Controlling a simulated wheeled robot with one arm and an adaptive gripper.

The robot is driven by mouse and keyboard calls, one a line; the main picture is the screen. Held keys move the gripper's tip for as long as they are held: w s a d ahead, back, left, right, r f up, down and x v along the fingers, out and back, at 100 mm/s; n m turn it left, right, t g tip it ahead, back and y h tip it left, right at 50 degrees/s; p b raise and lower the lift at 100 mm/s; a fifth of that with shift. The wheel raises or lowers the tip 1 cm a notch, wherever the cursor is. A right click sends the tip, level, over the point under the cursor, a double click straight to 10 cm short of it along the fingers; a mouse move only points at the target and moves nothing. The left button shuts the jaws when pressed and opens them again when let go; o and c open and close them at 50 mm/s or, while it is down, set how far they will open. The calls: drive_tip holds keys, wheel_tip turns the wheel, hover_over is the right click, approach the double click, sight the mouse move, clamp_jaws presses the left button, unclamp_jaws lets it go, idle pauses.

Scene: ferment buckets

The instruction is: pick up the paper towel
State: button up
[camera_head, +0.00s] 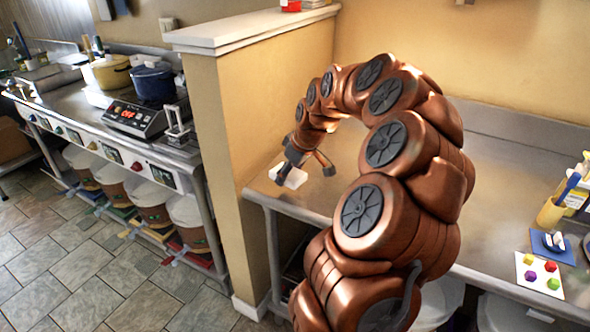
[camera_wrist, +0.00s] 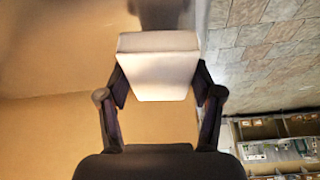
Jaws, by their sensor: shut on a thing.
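The paper towel (camera_wrist: 157,72) is a white, block-shaped piece in the wrist view, between my gripper's two dark fingers (camera_wrist: 158,88). Both fingers press on its sides, so my gripper is shut on it. In the head view the white paper towel (camera_head: 289,176) shows at the end of my arm, partly hidden by my gripper (camera_head: 292,172). It is over the left end of the steel counter. I cannot tell from these views whether it still touches the counter.
A tan half wall (camera_head: 262,110) with a white ledge rises close to my gripper on the left. The steel counter (camera_head: 490,170) is mostly bare in the middle. At its right stand a yellow cup (camera_head: 551,213) and a card with coloured pieces (camera_head: 540,274). Tiled floor lies left.

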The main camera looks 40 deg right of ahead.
drive_tip(key=s+a+r+b, duration=0.1)
drive_tip(key=s+a+b, duration=0.1)
drive_tip(key=a, duration=0.7)
drive_tip(key=shift+s+a, duration=0.25)
drive_tip(key=shift+s, duration=0.4)
